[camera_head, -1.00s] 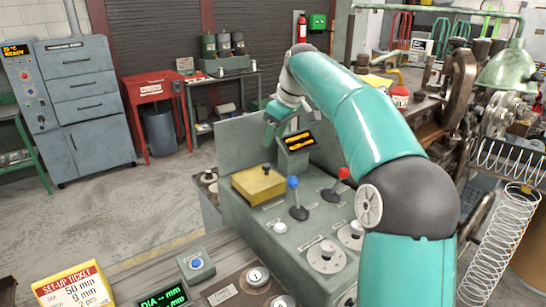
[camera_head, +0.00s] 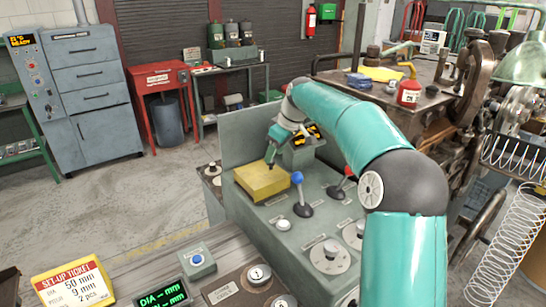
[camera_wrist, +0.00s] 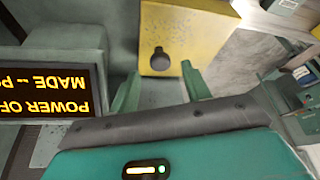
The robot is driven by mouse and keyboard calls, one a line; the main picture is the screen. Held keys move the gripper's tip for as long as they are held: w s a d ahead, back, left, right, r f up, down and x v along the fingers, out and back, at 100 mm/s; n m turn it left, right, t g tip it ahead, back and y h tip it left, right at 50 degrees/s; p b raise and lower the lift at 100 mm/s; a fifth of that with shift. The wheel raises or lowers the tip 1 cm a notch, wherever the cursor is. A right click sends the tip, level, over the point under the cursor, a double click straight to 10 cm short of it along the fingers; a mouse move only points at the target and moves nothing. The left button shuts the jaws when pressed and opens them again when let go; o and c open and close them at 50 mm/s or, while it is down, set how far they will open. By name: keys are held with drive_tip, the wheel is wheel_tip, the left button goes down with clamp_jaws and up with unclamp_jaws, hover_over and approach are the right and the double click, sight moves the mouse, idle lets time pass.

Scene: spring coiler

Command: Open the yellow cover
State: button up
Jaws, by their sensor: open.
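The yellow cover (camera_head: 262,182) is a flat box-like lid lying closed on the grey-green console. It also fills the top of the wrist view (camera_wrist: 205,25). Its dark round knob (camera_wrist: 160,60) shows in the wrist view, just beyond my fingertips and between their lines. My gripper (camera_head: 271,156) points down over the cover's back part. In the wrist view my gripper (camera_wrist: 160,80) is open, its two green fingers apart with nothing between them. I cannot tell whether a fingertip touches the cover.
A display (camera_head: 303,135) stands close behind the cover; in the wrist view it reads upside down (camera_wrist: 45,95). A blue-knobbed lever (camera_head: 300,190) and a red-knobbed lever (camera_head: 345,180) rise right of the cover. A small white button (camera_head: 283,225) is in front.

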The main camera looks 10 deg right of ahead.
sight(261, 174)
drive_tip(key=shift+x, duration=0.9)
drive_tip(key=shift+w+a+f, duration=0.1)
drive_tip(key=shift+a+f, duration=0.05)
drive_tip(key=shift+f, duration=0.25)
drive_tip(key=shift+r, duration=0.1)
clamp_jaws()
drive_tip(key=shift+a+r, duration=0.1)
